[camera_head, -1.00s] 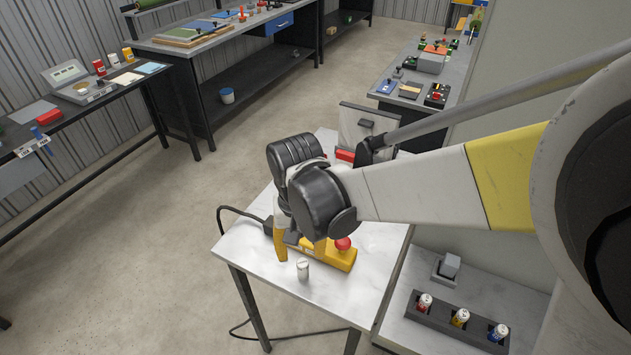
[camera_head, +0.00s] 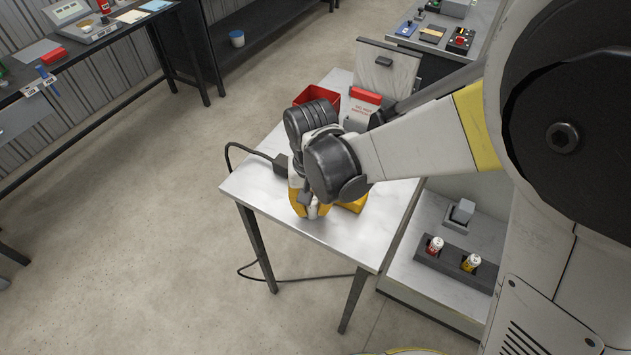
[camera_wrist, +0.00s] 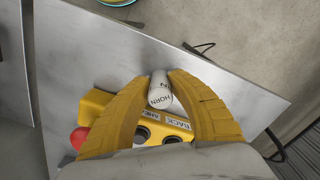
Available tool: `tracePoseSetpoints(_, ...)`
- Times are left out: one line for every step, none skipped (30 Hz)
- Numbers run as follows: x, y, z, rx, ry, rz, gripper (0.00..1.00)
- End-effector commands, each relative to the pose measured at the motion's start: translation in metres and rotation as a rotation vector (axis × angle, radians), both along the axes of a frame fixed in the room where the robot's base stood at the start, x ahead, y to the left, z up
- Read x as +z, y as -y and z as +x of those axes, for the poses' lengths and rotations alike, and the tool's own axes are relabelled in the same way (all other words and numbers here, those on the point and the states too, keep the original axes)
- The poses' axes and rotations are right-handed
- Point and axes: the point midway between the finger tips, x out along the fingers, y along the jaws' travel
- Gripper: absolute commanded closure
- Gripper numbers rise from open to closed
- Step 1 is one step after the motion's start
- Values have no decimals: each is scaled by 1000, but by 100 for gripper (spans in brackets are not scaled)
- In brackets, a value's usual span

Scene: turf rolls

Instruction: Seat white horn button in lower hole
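The white horn button (camera_wrist: 160,94) is a short cylinder with HORN lettered on its top. It stands at the front of the white table, and its lower part also shows in the head view (camera_head: 313,211). My gripper (camera_wrist: 160,76) has its yellow fingertips on both sides of the button and appears shut on it; the head view shows the gripper (camera_head: 308,208) low at the tabletop. The yellow control box (camera_wrist: 98,100) lies right beside the fingers, partly hidden. It has a red knob (camera_wrist: 79,138), labels and dark round holes (camera_wrist: 141,133).
A red bin (camera_head: 316,96) and a red-and-white box (camera_head: 361,106) stand at the table's back. A black cable (camera_head: 245,148) runs off the left edge. A dark rack (camera_head: 455,262) with small cans is on the lower bench at right.

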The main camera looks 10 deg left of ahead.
Motion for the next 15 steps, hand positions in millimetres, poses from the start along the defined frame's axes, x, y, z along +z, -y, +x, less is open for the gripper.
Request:
tracePoseSetpoints(0,0,0,0,0,0,100)
tracePoseSetpoints(0,0,0,0,0,0,100)
tracePoseSetpoints(0,0,0,0,0,0,100)
tracePoseSetpoints(0,0,0,0,0,0,100)
tracePoseSetpoints(0,0,0,0,0,0,100)
tracePoseSetpoints(0,0,0,0,0,0,100)
tracePoseSetpoints(0,0,0,0,0,0,100)
tracePoseSetpoints(0,0,0,0,0,0,100)
tracePoseSetpoints(0,0,0,0,0,0,100)
tracePoseSetpoints(0,0,0,0,0,0,100)
tracePoseSetpoints(0,0,0,0,0,0,100)
tracePoseSetpoints(0,0,0,0,0,0,100)
tracePoseSetpoints(1,0,0,0,0,0,100)
tracePoseSetpoints(2,0,0,0,0,0,100)
tracePoseSetpoints(4,0,0,0,0,0,100)
